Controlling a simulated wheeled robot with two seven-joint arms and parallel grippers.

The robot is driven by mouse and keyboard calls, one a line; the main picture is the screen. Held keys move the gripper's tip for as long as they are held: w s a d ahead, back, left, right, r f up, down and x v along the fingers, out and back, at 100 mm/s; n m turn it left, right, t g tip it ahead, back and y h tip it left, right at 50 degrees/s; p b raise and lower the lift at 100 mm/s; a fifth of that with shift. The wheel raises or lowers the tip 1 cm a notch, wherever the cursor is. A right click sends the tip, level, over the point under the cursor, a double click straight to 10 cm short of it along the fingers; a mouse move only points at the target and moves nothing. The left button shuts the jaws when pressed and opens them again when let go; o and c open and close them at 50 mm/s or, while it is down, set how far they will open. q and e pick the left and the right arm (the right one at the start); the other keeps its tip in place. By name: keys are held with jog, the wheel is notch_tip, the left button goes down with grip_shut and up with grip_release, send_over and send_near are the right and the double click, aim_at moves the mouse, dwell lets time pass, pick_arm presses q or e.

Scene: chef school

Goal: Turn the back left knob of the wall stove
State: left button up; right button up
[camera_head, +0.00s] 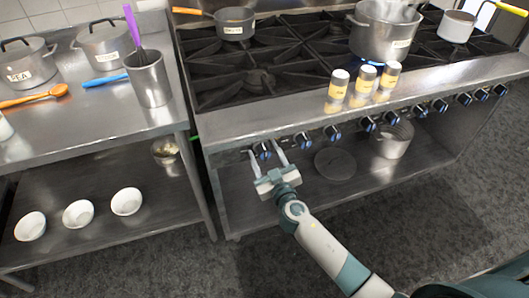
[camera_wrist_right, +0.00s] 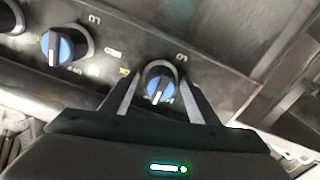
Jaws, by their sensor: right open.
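The wall stove (camera_head: 300,112) has a row of blue and black knobs along its front panel. The leftmost knob (camera_head: 263,151) sits between the two open fingers of my right gripper (camera_head: 266,155). In the right wrist view this knob (camera_wrist_right: 159,80) shows between the fingers (camera_wrist_right: 162,100), with a gap on each side. Its white pointer is slightly tilted. The neighbouring knob (camera_wrist_right: 62,46) is to its left in that view, and it shows in the head view (camera_head: 302,140) to the right. My left gripper is not in view.
Several yellow-labelled shakers (camera_head: 363,80) stand on the stove's front ledge. A large pot (camera_head: 380,38) and a small pan (camera_head: 235,22) sit on the burners. A steel table (camera_head: 45,125) with pots and utensils stands left. Open floor lies in front.

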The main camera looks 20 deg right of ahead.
jog(key=c, duration=1.1)
jog(key=shift+o, duration=0.2)
